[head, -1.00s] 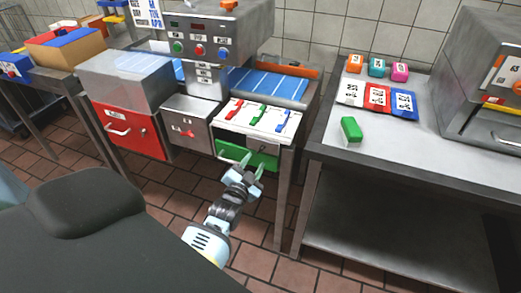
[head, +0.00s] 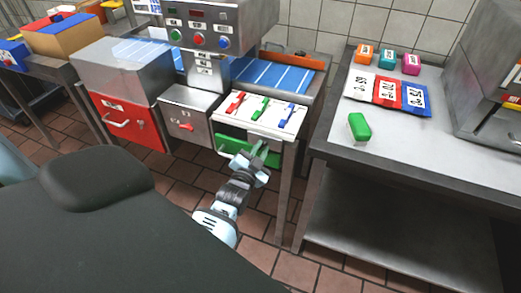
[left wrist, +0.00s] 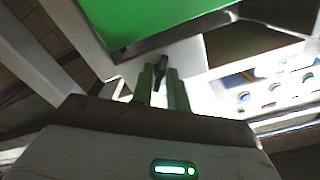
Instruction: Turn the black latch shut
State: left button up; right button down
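The black latch (left wrist: 161,68) is a small dark bar beneath a green panel (left wrist: 150,22) in the left wrist view. My left gripper (left wrist: 161,82) has its two fingers close together, one on each side of the latch, and looks shut on it. In the head view my left gripper (head: 258,150) is at the front of the green panel (head: 232,147), under the white top with the coloured handles. The gripper hides the latch there. My right gripper is not in view.
A white top (head: 262,114) with red, green and blue handles is just above the gripper. A red-fronted cabinet (head: 128,120) and a grey drawer (head: 184,121) stand left. A table (head: 425,150) with a green block (head: 360,127) stands right. Tiled floor is open below.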

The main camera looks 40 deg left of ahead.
pick_arm(q)
grip_shut()
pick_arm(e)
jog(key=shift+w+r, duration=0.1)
pick_arm(q)
jog(key=shift+n, duration=0.9)
jog(key=shift+n+p, duration=0.4)
jog(key=shift+n, duration=2.1)
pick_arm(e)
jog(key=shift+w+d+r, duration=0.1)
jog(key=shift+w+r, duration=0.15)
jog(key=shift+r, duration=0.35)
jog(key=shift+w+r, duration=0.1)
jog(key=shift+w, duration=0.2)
pick_arm(q)
jog(key=o, duration=0.8)
grip_release()
jog(key=shift+c, duration=0.2)
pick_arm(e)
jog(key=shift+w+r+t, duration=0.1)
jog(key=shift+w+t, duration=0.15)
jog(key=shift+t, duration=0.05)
